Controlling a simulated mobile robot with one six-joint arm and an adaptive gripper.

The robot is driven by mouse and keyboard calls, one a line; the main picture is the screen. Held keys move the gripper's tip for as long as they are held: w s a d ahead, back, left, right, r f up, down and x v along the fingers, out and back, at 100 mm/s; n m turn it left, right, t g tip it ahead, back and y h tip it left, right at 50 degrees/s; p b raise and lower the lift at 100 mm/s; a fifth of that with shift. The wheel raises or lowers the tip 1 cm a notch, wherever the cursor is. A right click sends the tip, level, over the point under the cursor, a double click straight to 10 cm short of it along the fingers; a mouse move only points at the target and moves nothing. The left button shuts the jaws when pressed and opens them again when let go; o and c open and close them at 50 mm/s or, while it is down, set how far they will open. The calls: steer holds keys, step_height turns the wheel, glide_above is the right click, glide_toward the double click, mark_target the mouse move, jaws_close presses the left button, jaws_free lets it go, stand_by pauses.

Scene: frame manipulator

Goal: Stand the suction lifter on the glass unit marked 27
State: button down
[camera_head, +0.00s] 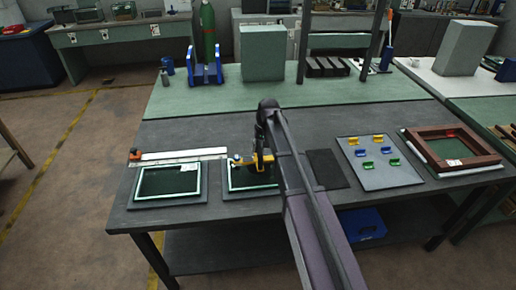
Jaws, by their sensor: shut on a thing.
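Two dark glass units with pale frames lie on grey pads on the near bench. The left glass unit (165,182) is fully in view. The right glass unit (240,182) is partly covered by my arm and the lifter. Each seems to carry a small white label, but the numbers are too small to read. My gripper (262,152) is shut on the suction lifter (243,160), which is yellow and black. The lifter is over the right glass unit. I cannot tell whether its cups touch the glass.
A long pale ruler (180,156) lies behind the glass units, with an orange-and-black item (135,154) at its left end. Right of my arm are a dark mat (327,168), a grey board (382,175) with several coloured clips, and a red-brown frame (430,143).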

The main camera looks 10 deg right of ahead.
steer(key=shift+f+b, duration=0.85)
steer(key=shift+f, duration=0.25)
steer(key=shift+c, duration=2.2)
jaws_free()
steer(key=shift+r, duration=0.15)
step_height(320, 180, up, 10)
steer(key=p, duration=1)
steer(key=s+d+f+m+b, duration=0.2)
steer(key=s+d+m, duration=0.2)
steer(key=d, duration=0.5)
steer(key=s+d+f+m+t+h+b, duration=0.1)
steer(key=s+d+f+m+b, duration=0.2)
steer(key=s+d+m, duration=0.2)
steer(key=s+d+f+m+t+h+b, duration=0.1)
steer(key=s+d+m, duration=0.4)
steer(key=d, duration=0.8)
steer(key=f+m+b, duration=0.1)
steer(key=m, duration=0.1)
steer(key=shift+d+f+m, duration=0.35)
steer(key=shift+d+m, duration=0.05)
